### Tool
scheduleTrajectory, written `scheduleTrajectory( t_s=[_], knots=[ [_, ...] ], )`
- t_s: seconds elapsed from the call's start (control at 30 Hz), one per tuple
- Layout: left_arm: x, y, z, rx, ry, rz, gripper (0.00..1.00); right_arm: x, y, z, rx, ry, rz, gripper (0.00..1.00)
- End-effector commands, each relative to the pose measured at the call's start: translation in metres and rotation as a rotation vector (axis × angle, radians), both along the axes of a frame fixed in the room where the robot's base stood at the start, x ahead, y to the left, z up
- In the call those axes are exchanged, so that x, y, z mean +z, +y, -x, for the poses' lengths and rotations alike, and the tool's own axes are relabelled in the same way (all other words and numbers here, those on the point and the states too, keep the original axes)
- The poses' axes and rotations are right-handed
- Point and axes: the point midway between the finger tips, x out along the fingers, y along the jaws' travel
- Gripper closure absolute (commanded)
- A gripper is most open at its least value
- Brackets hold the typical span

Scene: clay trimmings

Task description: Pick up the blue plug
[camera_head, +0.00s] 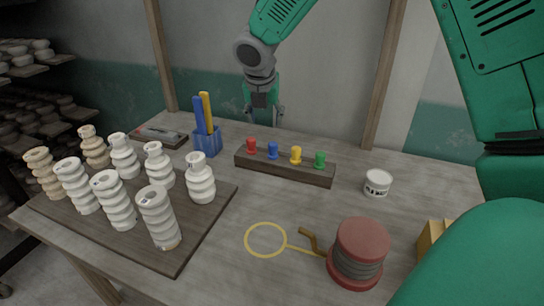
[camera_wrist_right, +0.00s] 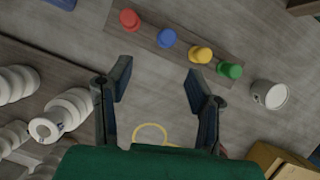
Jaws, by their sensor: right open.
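The blue plug (camera_head: 272,150) stands upright in a dark wooden block (camera_head: 310,178), between the red plug (camera_head: 251,145) and the yellow plug (camera_head: 296,154). A green plug (camera_head: 320,159) stands at the right end. My right gripper (camera_head: 264,118) hangs above the table, pointing down, empty, with its fingers apart. In the right wrist view the blue plug (camera_wrist_right: 166,38) lies beyond the open fingertips (camera_wrist_right: 158,78), and nothing is between the fingers. My left gripper is not in view.
A dark board (camera_head: 205,235) with several ribbed clay pieces fills the table's left side. A blue holder (camera_head: 207,142) with upright tools stands behind. A white tin (camera_head: 377,183), a red spool (camera_head: 358,252) and a yellow ring (camera_head: 265,240) lie right and front.

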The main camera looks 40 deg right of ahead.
Motion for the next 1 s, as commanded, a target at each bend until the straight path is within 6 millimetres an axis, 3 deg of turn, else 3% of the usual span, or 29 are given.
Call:
scheduleTrajectory(
  t_s=[0.3,1.0],
  knots=[
    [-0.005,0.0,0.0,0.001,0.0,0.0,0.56,-0.059,-0.025,-0.013,-0.002,0.004,-0.004,0.53],
    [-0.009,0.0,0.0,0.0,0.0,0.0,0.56,-0.121,-0.05,-0.025,-0.001,0.0,-0.004,0.53]
  ],
)
